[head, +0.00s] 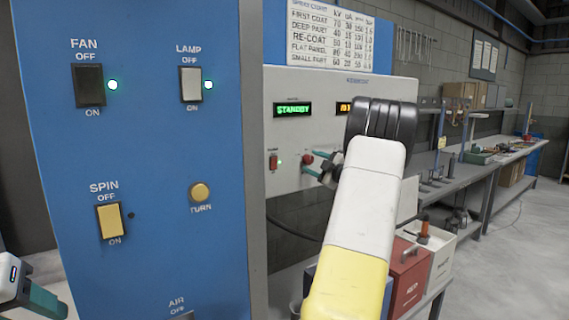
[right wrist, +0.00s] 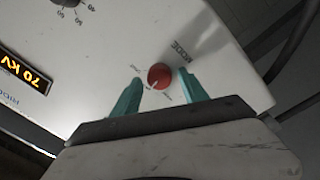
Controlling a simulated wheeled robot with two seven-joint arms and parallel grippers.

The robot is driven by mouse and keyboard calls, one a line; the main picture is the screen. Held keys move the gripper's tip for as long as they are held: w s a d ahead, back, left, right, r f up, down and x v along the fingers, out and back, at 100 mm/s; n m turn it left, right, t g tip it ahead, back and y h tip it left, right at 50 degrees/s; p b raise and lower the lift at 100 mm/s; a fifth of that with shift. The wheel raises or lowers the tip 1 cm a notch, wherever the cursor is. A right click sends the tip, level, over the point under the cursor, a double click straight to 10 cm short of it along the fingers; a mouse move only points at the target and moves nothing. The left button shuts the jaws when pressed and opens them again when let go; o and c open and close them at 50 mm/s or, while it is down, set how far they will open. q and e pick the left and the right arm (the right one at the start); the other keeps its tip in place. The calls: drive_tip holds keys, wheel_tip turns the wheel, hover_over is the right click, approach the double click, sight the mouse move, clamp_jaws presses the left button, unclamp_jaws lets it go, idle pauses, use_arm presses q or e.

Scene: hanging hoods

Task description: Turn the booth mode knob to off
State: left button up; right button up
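The red MODE knob (head: 307,159) is on the white control panel (head: 330,85) behind the blue panel. In the right wrist view the knob (right wrist: 160,76) lies between the two teal fingertips. Its pale pointer mark is angled down and to the left there; the small labels around it are too blurred to read. My right gripper (head: 322,168) is open at the knob, with a finger on each side and a narrow gap visible beside each. My left gripper (head: 40,298) shows only partly at the lower left, away from the panel.
The green display (head: 293,109) reads STANDBY. The blue panel (head: 150,150) with FAN, LAMP and SPIN switches stands close on the left. A red box (head: 408,275) sits below; a workbench (head: 470,180) runs right.

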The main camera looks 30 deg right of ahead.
idle(0.3)
drive_tip(key=s, duration=0.7)
drive_tip(key=shift+s+d+f, duration=0.15)
drive_tip(key=shift+s+d, duration=0.05)
drive_tip(key=shift+s, duration=0.2)
drive_tip(key=shift+s, duration=0.1)
